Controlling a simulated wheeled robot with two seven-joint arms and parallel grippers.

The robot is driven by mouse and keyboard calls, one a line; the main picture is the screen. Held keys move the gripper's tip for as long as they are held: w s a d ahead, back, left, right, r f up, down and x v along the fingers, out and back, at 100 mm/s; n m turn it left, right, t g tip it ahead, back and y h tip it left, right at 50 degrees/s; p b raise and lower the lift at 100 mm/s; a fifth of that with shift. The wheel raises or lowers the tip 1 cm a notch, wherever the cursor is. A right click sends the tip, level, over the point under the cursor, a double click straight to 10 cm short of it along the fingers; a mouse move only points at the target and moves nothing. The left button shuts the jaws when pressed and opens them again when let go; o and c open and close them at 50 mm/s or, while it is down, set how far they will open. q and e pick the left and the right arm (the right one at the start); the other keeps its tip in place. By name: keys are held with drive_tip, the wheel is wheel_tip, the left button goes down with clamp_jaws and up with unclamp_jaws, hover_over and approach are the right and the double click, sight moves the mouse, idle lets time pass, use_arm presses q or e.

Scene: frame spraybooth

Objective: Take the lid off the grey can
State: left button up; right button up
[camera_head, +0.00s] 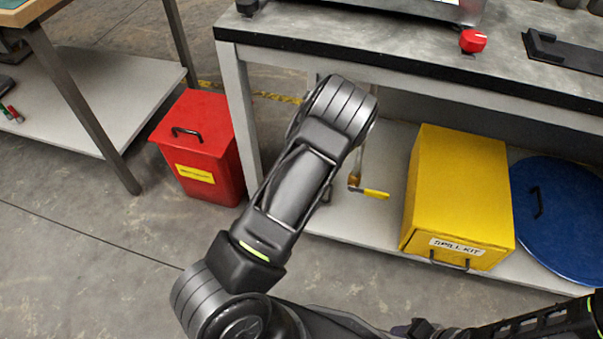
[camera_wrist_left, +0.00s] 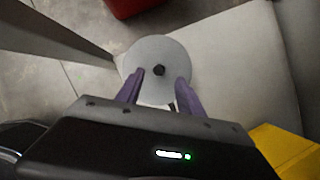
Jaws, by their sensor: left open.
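The grey can (camera_wrist_left: 172,97) shows in the left wrist view from above as a round grey top. In the head view my left arm hides the can and the gripper.
The can stands on the low shelf (camera_head: 345,222) under the workbench (camera_head: 400,55). A bench leg (camera_head: 240,120) and red bin (camera_head: 203,150) are at left. A yellow spill kit box (camera_head: 460,190), blue round lid (camera_head: 560,215) and yellow-handled valve (camera_head: 375,193) are at right.

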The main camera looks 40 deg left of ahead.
use_arm(q)
drive_tip(key=b+x, duration=0.2)
drive_tip(key=x, duration=0.3)
drive_tip(key=shift+f, duration=0.1)
drive_tip(key=shift+c, duration=0.6)
clamp_jaws()
idle(0.3)
